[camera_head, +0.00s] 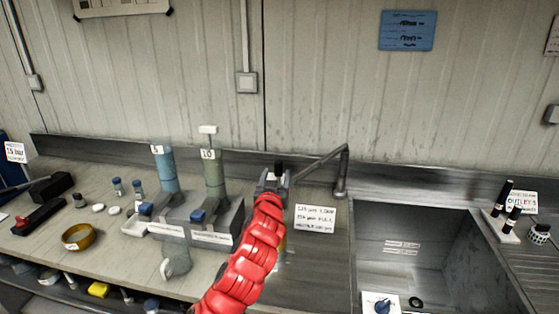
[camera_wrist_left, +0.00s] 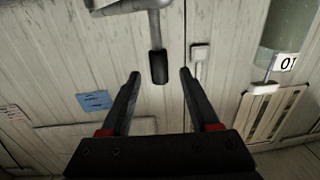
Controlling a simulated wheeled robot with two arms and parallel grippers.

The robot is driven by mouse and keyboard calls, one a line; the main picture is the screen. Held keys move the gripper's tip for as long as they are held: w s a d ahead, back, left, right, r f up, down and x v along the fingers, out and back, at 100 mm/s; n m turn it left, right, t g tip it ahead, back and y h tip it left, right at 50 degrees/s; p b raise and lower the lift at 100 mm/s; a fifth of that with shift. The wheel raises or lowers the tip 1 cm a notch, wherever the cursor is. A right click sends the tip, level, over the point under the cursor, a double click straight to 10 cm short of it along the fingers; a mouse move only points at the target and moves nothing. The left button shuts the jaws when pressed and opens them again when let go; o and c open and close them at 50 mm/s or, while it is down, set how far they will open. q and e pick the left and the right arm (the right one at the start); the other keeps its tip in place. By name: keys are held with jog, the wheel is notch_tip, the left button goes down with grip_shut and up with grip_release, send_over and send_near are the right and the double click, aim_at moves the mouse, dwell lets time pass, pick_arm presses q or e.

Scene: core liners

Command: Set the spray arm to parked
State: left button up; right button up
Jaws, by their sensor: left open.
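The spray arm (camera_head: 320,164) is a grey pipe at the left rear of the sink. It reaches from a bent upright post leftward to a black upright grip (camera_head: 278,167). In the left wrist view, which is upside down, the grey pipe (camera_wrist_left: 156,30) ends in the black grip (camera_wrist_left: 158,68). My left gripper (camera_head: 274,181) is open and empty, close to the grip. In the wrist view the grip shows between the spread fingertips (camera_wrist_left: 160,74); I cannot tell whether it is between them in depth. My right gripper is not in view.
A grey block with two upright cylinders (camera_head: 215,175) marked 5 and 10 stands left of my left gripper. A white text card (camera_head: 315,218) stands right of it. The sink (camera_head: 440,230) is at the right. A yellow bowl (camera_head: 78,237) and small bottles are at the left.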

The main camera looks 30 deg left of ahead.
aim_at(280, 163)
pick_arm(q)
jog(key=p+x, duration=0.2)
jog(key=x, duration=0.4)
jog(key=shift+w+a, duration=0.1)
jog(key=shift+w, duration=0.2)
jog(key=shift+w+a+f+p, duration=0.1)
jog(key=shift+w+a+p, duration=0.05)
jog(key=shift+w+p, duration=0.35)
grip_shut()
dwell(0.9)
